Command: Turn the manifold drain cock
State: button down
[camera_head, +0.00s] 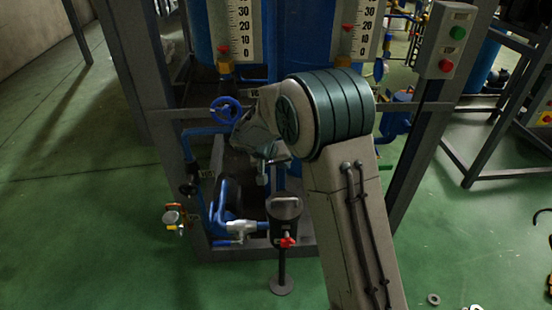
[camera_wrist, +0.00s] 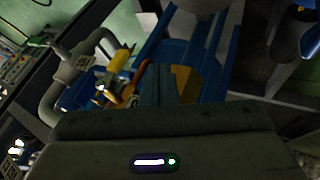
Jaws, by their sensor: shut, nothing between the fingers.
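My gripper (camera_head: 262,178) hangs below the grey wrist in front of the blue pipework, partly hidden by my arm in the head view. In the wrist view my gripper's fingers (camera_wrist: 172,85) are dark and together, with nothing seen between them. A small brass cock (camera_wrist: 108,88) with a yellow part (camera_wrist: 121,59) and an orange-red part lies just left of the fingers in that view. Contact cannot be told. In the head view a brass fitting (camera_head: 172,217) with red and yellow parts sits left of the frame; I cannot tell whether it is the same cock.
A blue handwheel (camera_head: 226,110) and blue pipes (camera_head: 222,195) are close to my gripper. Grey frame posts (camera_head: 124,70) flank the rig. A button box (camera_head: 446,40) hangs at the right. Green floor at left is clear.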

jog(key=shift+w+d+f, duration=0.1)
jog(key=shift+d+f, duration=0.05)
jog(key=shift+d, duration=0.95)
jog(key=shift+w+d+f, duration=0.1)
jog(key=shift+d+f, duration=0.05)
jog(key=shift+d, duration=0.95)
jog(key=shift+f+b, duration=0.25)
jog(key=shift+b, duration=0.15)
